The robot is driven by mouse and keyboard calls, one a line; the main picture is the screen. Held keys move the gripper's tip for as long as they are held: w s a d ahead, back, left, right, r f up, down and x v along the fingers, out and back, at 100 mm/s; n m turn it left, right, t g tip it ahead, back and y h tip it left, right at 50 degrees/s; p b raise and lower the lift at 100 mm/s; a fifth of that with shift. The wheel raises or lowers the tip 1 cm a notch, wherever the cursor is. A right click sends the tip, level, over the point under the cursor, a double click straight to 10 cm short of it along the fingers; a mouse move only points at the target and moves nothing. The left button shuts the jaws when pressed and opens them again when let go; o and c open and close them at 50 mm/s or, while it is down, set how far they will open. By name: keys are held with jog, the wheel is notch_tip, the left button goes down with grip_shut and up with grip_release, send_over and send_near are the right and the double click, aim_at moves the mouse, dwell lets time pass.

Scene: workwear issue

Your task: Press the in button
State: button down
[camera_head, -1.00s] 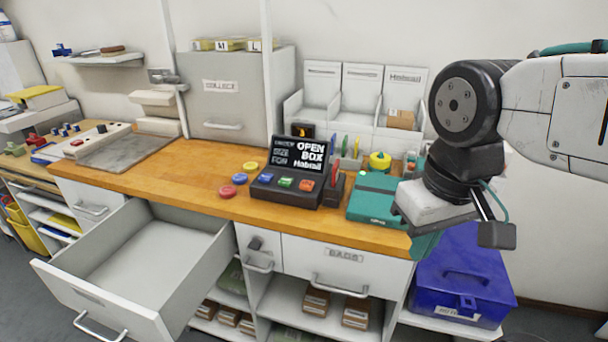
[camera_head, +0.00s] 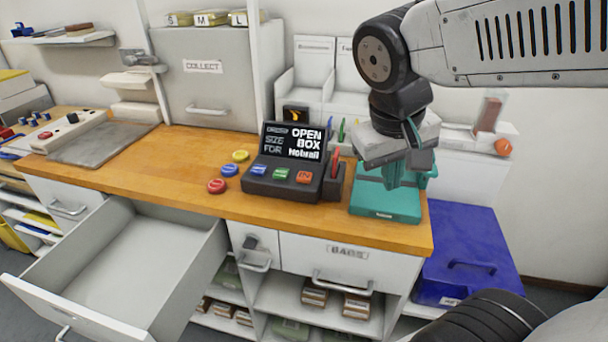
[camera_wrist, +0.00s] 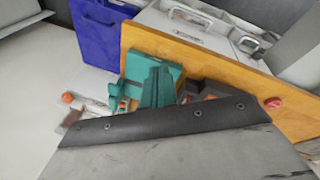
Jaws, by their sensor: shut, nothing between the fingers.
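The dark button console (camera_head: 285,190) stands on the wooden counter, its screen reading "OPEN BOX" and "SIZE FOR". Its sloped front has a blue button (camera_head: 259,170), a green button (camera_head: 281,174) and an orange-red button (camera_head: 304,177); their labels are too small to read surely. My gripper (camera_head: 415,178) is right of the console, above the teal device, apart from the buttons. In the wrist view its teal fingers (camera_wrist: 158,86) are together and empty. The console is mostly hidden there behind the gripper body.
Loose red (camera_head: 216,186), blue (camera_head: 230,170) and yellow (camera_head: 240,156) discs lie left of the console. The teal device (camera_head: 385,203) sits to its right. An open drawer (camera_head: 150,250) juts out at left. A blue box (camera_head: 470,245) stands at lower right.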

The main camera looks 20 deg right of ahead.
jog(key=w+a+t+h, duration=0.2)
jog(key=w+h, duration=0.1)
jog(key=w, duration=1.1)
jog(key=t+h, duration=0.2)
send_over(302, 178)
jog(key=f, duration=0.2)
jog(key=shift+w+r+m, duration=0.1)
jog(key=shift+r+m, duration=0.05)
jog(key=shift+m, duration=0.25)
jog(key=shift+f, duration=4.45)
jog(key=shift+f, duration=0.1)
jog(key=shift+f, duration=0.3)
